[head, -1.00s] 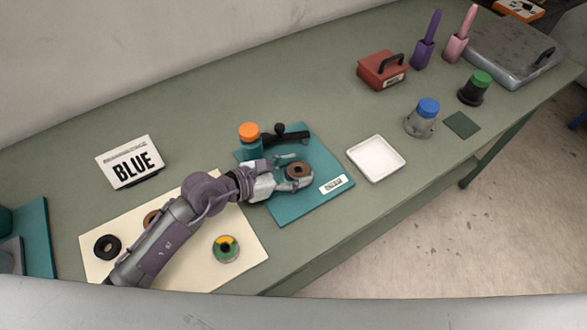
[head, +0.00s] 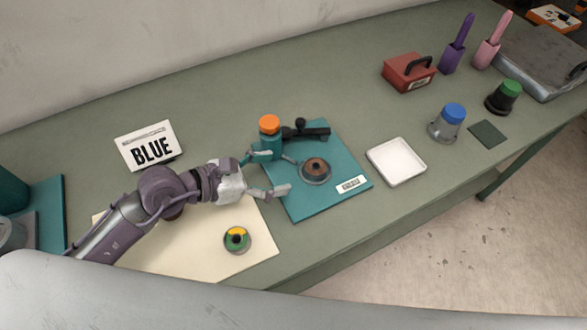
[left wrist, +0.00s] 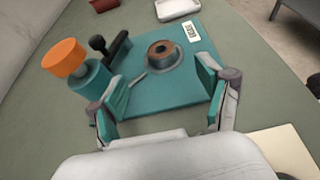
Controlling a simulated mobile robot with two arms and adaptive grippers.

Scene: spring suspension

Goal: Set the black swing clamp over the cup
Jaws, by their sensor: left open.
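The black swing clamp (head: 308,132) lies at the back of the teal base plate (head: 340,200), beside a teal post with an orange cap (head: 269,125). Its arm points to the right and is not over the cup. The cup (head: 316,172) is a low grey round holder on the plate with a brown ring in it. The clamp (left wrist: 110,46) and cup (left wrist: 165,54) also show in the left wrist view. My left gripper (head: 282,174) is open and empty, just left of the cup and in front of the post, fingers apart. My right gripper is not in view.
A cream mat (head: 190,255) with a green and yellow round piece (head: 237,240) lies at front left. A white tray (head: 396,162) is right of the plate. A BLUE sign (head: 149,147) stands at back left. Blue-capped (head: 446,122) and green-capped (head: 504,97) pieces stand farther right.

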